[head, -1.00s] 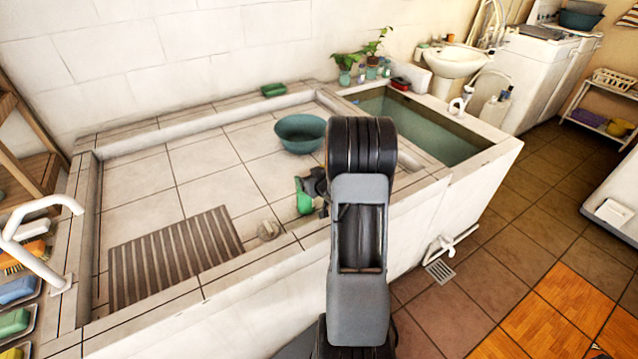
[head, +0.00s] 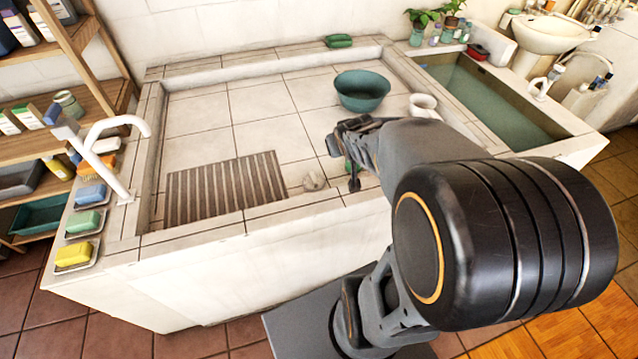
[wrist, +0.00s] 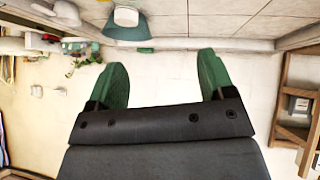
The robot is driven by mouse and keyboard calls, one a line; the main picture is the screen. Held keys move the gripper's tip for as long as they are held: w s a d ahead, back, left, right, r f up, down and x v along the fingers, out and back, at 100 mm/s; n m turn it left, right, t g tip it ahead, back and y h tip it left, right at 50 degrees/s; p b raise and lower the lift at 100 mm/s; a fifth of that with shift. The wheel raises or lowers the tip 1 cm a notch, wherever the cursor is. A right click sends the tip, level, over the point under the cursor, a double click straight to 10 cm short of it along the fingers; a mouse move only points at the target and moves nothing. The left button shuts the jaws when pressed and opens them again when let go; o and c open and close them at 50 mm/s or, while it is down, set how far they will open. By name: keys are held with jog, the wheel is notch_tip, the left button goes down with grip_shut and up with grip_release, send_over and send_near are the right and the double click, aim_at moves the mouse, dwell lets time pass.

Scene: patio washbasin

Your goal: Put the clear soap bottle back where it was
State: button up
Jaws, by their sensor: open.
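I cannot pick out the clear soap bottle for certain. Several small bottles (head: 448,33) stand by the potted plants on the far ledge in the head view, too small to tell apart. My gripper (head: 350,168) is over the front part of the tiled basin, partly hidden by my own arm. In the wrist view my gripper (wrist: 162,78) has its two green fingertips wide apart, with nothing between them.
A green bowl (head: 362,90) and a white pitcher (head: 424,106) stand in the basin. A slatted mat (head: 226,190) lies at its left. Soap dishes (head: 77,254) line the left ledge beside a white tap (head: 118,160). A water trough (head: 490,100) is at the right.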

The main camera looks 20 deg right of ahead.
jog(key=s+a+r+n+g+y, duration=0.1)
jog(key=s+a+r+g+y, duration=0.1)
jog(key=s+a, duration=0.9)
jog(key=shift+s+a+r+n+g+y, duration=0.3)
jog(key=shift+a+g+y, duration=0.5)
jog(key=shift+a+g, duration=0.4)
